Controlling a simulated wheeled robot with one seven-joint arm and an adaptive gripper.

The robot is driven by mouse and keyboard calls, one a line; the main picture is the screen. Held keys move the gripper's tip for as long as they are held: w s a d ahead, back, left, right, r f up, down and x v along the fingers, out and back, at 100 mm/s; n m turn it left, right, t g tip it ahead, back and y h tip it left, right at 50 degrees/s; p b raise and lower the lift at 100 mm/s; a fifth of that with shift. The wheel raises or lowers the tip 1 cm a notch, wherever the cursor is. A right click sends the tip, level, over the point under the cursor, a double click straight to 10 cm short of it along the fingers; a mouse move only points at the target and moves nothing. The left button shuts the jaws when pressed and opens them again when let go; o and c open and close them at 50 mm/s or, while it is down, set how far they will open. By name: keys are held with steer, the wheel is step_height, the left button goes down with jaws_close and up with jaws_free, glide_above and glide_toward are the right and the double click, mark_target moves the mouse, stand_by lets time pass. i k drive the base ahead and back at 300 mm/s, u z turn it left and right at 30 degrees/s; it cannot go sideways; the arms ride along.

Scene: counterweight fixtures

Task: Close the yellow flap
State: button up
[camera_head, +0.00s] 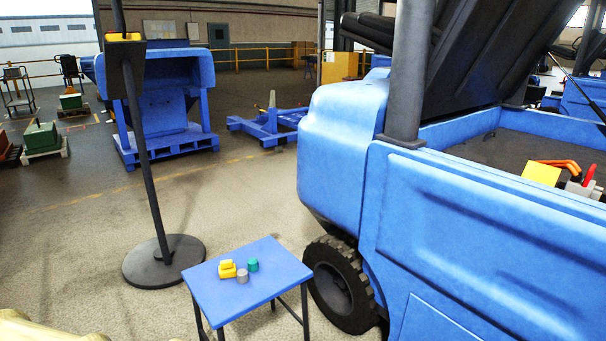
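Two yellow parts could be the yellow flap, and I cannot tell which is meant. One is a flat yellow plate (540,173) on the blue vehicle at the right, tilted beside an orange and red fixture (582,183). The other is a yellow strip (123,37) at the top of a dark box on a black stand (145,150) at the left. I cannot tell whether either one is open or closed. My gripper is not in view.
A small blue table (250,292) holds yellow blocks (227,268), a grey cylinder (242,276) and a green one (252,265). The blue vehicle (480,235) fills the right side. A pale object (35,328) shows at bottom left.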

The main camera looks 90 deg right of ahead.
mark_target(540, 173)
steer(key=z, duration=3.1)
